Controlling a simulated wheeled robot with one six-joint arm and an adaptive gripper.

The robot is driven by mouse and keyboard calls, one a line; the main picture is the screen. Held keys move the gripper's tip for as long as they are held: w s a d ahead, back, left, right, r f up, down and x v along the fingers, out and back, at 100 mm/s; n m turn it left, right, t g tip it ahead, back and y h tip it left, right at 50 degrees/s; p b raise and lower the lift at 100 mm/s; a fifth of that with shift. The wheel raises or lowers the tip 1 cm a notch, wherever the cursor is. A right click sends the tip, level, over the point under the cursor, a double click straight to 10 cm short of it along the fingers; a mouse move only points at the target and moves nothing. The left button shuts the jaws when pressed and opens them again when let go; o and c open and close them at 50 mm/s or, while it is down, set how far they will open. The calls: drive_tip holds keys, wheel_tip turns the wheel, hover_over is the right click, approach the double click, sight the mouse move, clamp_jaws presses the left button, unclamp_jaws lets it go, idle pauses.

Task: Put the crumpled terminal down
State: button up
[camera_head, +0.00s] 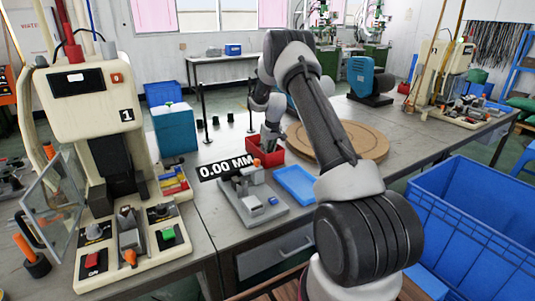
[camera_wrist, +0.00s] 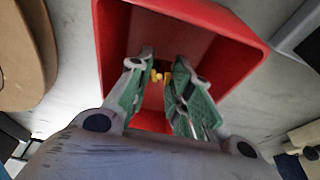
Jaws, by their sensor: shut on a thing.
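My gripper (camera_wrist: 161,72) points down into a red bin (camera_wrist: 230,30) in the wrist view, with its green-padded fingers close together. A small yellow-gold piece, the crumpled terminal (camera_wrist: 157,76), shows between the fingertips; its exact shape is too small to tell. The fingertips are inside the bin's outline, below its rim as seen from above. In the head view my gripper (camera_head: 269,136) is at the red bin (camera_head: 270,158) on the table, partly hidden by my arm. The terminal cannot be made out there.
A blue tray (camera_head: 295,185) and a grey fixture plate (camera_head: 255,205) lie in front of the bin. A round brown board (camera_head: 365,142) lies to the right behind my arm. A cream machine (camera_head: 100,120) stands at left. A blue crate (camera_head: 475,220) is at right.

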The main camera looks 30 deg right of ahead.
drive_tip(key=shift+f, duration=0.85)
drive_tip(key=shift+f, duration=0.1)
drive_tip(key=o, duration=0.8)
drive_tip(key=shift+c, duration=0.2)
